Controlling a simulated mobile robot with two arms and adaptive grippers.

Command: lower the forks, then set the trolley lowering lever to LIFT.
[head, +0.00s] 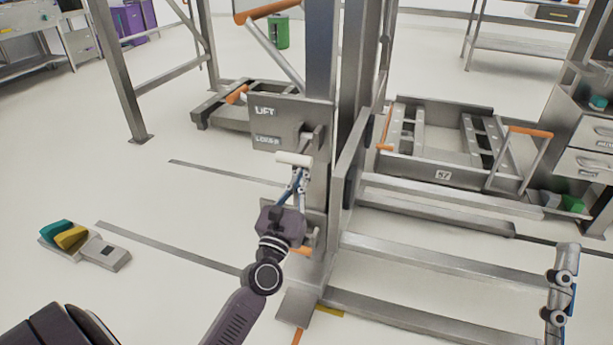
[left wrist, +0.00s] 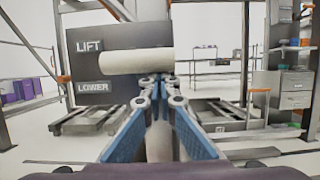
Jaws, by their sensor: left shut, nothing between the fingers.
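A metal plate (head: 283,122) on the trolley mast carries a LIFT label above a LOWER label. The lowering lever's pale cylindrical handle (head: 293,159) sticks out in front of it; in the left wrist view the handle (left wrist: 130,61) lies across the plate, level between the two labels. My left gripper (head: 299,174) is shut and empty, its fingertips just below the handle; I cannot tell whether they touch it. My right gripper (head: 561,285) is at the right edge, seen edge-on. Long metal bars (head: 440,262) run right from the mast, low down; I cannot tell forks from base legs.
A low metal frame with orange handles (head: 440,172) stands behind the bars, and another (head: 232,101) behind the plate. A grey caddy with green and yellow pieces (head: 84,244) lies on the floor at left. A drawer cabinet (head: 590,135) stands at right. Left floor is mostly clear.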

